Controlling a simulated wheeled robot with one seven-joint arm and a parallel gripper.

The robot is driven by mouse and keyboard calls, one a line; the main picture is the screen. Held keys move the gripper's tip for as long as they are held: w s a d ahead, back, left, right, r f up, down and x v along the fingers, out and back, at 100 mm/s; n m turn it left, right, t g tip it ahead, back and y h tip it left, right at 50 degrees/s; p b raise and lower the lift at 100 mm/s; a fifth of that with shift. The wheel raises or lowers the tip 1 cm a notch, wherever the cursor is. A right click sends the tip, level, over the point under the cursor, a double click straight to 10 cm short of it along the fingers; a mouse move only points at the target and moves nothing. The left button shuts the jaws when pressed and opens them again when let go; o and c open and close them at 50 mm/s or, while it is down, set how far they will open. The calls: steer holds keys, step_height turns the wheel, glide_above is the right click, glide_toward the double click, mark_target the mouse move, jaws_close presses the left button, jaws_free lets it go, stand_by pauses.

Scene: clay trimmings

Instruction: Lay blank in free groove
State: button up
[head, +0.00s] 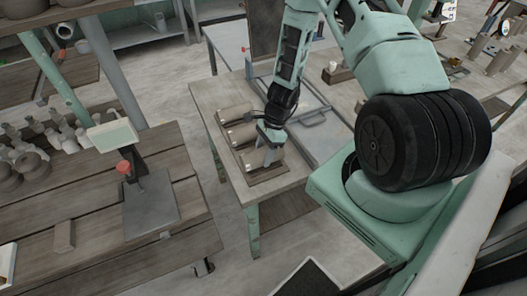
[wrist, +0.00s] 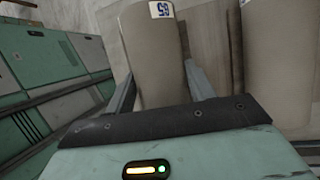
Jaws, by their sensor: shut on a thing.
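My gripper (head: 268,152) points down over the wooden table. In the wrist view my gripper (wrist: 160,88) is shut on a grey-brown blank (wrist: 153,65), one finger on each side. This blank has a blue-and-white number label at its far end. The held blank (head: 257,160) is partly hidden by my gripper in the head view. It is over the near end of a grooved board (head: 270,179); I cannot tell whether it touches the board. Two more blanks, one (head: 235,112) far and one (head: 241,133) in the middle, lie side by side on the board.
The wooden table (head: 207,98) has a bare strip at its near end. A grey tray (head: 315,118) lies behind my gripper. At the left, a plank bench (head: 90,230) carries a scale (head: 150,200) and a small block (head: 64,236). Open floor lies between bench and table.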

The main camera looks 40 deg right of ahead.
steer(key=shift+f+b, duration=0.45)
steer(key=shift+f, duration=0.05)
stand_by(0.8)
steer(key=o, duration=1.5)
steer(key=shift+s, duration=0.1)
steer(key=shift+w+d+r, duration=0.3)
steer(key=shift+r, duration=0.05)
steer(key=b+v, duration=0.1)
steer(key=v, duration=0.4)
steer(key=b+v, duration=0.1)
steer(key=v, duration=0.5)
steer(key=b+v, duration=0.1)
steer(key=v, duration=0.4)
steer(key=shift+s+r, duration=0.4)
steer(key=shift+a, duration=0.15)
